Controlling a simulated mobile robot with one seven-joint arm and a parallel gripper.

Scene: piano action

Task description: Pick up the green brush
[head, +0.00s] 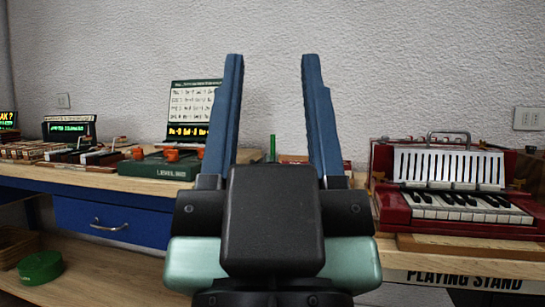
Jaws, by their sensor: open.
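My gripper (272,58) is open and empty in the middle of the head view, its two blue fingers pointing up and well apart. A thin upright green piece (272,147) shows in the gap between the fingers, beyond the gripper at the level of the bench top. It may be the green brush or its handle, but I cannot tell. Its lower part is hidden by the gripper body. I cannot tell how far the gripper is from it.
A red keyboard instrument (462,185) stands on the bench at right, by a "PLAYING STAND" label. At left are a green device with orange knobs (160,164), a display board (193,107) and key models. A green round object (40,267) lies on the lower shelf (110,275).

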